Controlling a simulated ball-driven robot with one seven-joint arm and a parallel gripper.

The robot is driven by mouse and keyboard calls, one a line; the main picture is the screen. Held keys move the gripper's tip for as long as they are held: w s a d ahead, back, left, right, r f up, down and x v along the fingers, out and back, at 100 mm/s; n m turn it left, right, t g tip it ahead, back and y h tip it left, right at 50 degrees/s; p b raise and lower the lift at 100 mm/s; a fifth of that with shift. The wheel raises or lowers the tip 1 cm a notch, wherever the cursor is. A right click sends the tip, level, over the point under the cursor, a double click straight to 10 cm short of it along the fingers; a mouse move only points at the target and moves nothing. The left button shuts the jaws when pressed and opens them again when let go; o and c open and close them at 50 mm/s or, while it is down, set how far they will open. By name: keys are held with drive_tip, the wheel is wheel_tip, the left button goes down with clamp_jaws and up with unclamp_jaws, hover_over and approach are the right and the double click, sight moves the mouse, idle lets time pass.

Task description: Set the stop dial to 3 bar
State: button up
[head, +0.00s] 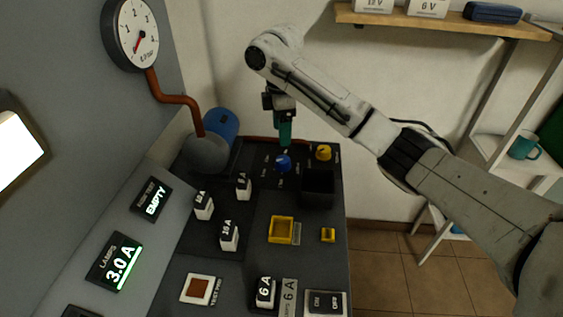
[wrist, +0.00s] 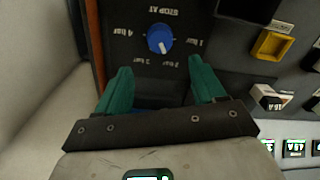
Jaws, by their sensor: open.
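The stop dial is a round blue knob (head: 284,161) on the dark panel top, near its back edge. In the wrist view the dial (wrist: 158,40) sits under the words STOP AT, ringed by bar labels. Its white pointer mark faces the lower right in that view, roughly toward the label that seems to read 2 bar; the small print is hard to read. My gripper (head: 285,140) points down just above the dial. In the wrist view its teal fingers (wrist: 160,68) are apart and empty, with the dial beyond them and between their lines.
A yellow knob (head: 323,152) and an open black box (head: 318,188) are close to the dial's right. White fuse blocks (head: 229,236) and yellow sockets (head: 281,230) stand nearer. A gauge (head: 135,33) on the wall has its red needle below 1. A blue cylinder (head: 219,122) stands to the left.

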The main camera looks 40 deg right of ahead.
sight(282, 159)
wheel_tip(282, 159, down, 10)
drive_tip(key=shift+s+b, duration=0.15)
drive_tip(key=shift+b, duration=0.85)
drive_tip(key=shift+a, duration=0.1)
drive_tip(key=c, duration=1.1)
